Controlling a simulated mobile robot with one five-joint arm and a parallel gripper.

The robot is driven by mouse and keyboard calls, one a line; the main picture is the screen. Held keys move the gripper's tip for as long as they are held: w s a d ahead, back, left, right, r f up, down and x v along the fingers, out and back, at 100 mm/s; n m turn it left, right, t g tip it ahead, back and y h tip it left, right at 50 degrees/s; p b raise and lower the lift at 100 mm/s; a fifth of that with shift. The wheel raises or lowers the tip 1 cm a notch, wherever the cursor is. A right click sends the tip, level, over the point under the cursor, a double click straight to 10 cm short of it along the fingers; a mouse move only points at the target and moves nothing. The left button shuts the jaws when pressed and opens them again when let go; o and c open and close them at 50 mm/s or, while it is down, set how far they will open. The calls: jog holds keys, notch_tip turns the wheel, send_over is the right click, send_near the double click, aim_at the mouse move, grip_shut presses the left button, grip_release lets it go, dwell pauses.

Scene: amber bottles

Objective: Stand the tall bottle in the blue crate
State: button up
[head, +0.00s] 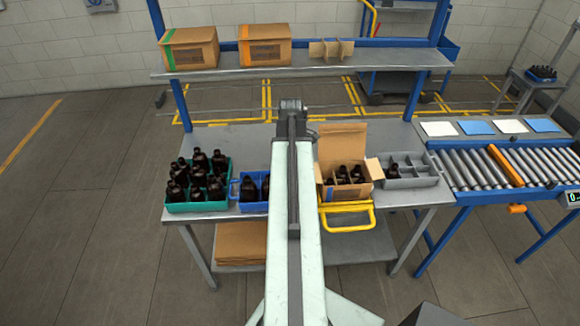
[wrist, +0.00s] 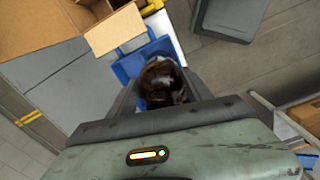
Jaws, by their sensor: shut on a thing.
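My gripper (wrist: 160,84) is shut on a dark brown bottle (wrist: 163,78) in the wrist view, seen from close above. Blue walls of the blue crate (wrist: 126,66) show behind and around the bottle. I cannot tell whether the bottle's base touches the crate floor. In the head view the blue crate (head: 251,206) stands on the bench, its right part hidden behind my arm. Dark bottles (head: 249,189) show in its left part. My gripper and the held bottle are hidden behind my arm there.
A teal crate (head: 196,207) full of dark bottles stands left of the blue crate. An open cardboard box (head: 347,192) with bottles and a grey divided tray (head: 411,182) stand to the right. A yellow handled frame (head: 347,227) is at the front edge. A roller conveyor (head: 482,172) is farther right.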

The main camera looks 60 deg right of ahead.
jog(key=shift+f+b, duration=3.25)
jog(key=shift+f, duration=0.15)
jog(key=shift+f, duration=0.15)
jog(key=shift+f+b, duration=1.35)
jog(key=shift+b, duration=0.15)
jog(key=o, duration=1.6)
jog(key=shift+o, duration=0.2)
notch_tip(320, 180, up, 8)
jog(key=p, duration=0.8)
jog(key=shift+r, duration=0.1)
jog(key=shift+f, duration=0.2)
